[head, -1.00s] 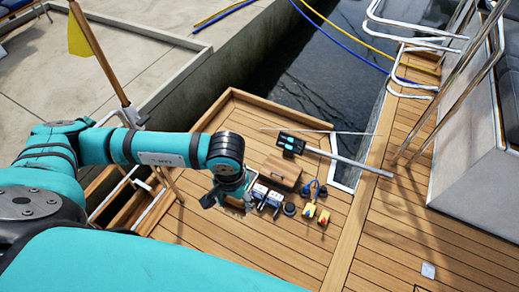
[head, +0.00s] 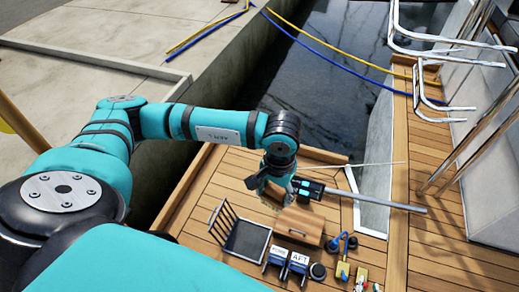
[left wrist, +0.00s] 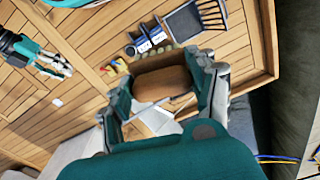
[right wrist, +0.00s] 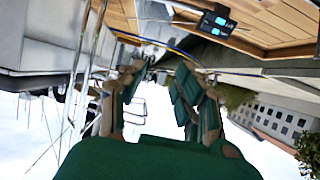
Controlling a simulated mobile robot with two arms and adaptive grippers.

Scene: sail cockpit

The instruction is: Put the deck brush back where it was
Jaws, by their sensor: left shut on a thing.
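A black slatted rack (head: 240,236), blue boxes (head: 287,260), a wooden box with a handle (head: 300,226) and yellow-and-blue items (head: 343,268) crowd the deck. Water (head: 330,80) lies beyond the edge.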

